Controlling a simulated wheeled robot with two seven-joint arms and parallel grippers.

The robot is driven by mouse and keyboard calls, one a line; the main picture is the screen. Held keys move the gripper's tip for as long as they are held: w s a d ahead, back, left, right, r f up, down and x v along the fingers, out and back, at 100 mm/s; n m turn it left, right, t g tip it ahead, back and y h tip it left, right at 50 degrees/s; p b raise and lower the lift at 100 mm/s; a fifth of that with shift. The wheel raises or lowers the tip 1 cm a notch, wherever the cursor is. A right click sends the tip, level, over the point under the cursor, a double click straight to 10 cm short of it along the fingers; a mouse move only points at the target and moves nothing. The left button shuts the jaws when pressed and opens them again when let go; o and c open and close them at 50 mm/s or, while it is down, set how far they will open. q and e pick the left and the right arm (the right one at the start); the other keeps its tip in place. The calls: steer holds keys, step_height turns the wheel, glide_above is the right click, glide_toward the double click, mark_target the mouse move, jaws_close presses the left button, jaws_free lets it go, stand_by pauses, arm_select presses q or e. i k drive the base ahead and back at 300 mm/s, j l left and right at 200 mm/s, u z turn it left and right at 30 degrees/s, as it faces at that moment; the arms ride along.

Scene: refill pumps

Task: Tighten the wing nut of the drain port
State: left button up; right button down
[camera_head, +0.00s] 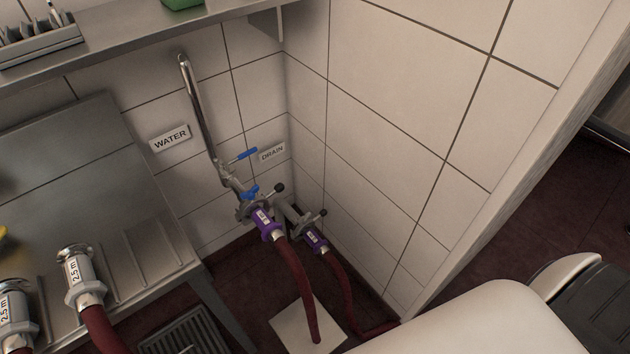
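The drain port (287,208) is a grey metal fitting low in the wall corner, below the DRAIN label (272,152). A purple hose coupling (316,240) is on it, with a dark red hose. A grey clamp with a wing nut (323,212), seen as a small dark knob, sits around the joint. How tight it is cannot be told. In front and to the left, the water port's purple coupling (266,223) hangs under a chrome pipe with its own clamp and dark knob (279,188), partly covering the drain port. Neither gripper is in view.
Blue valve handles (243,155) stick out above the couplings. A steel bench (130,215) with hoses (82,278) stands at left, under a metal shelf (130,35). A tiled wall bounds the right. A white and black body, seemingly mine, fills the bottom right.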

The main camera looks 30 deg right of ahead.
mark_target(303, 219)
steer(key=z, duration=0.75)
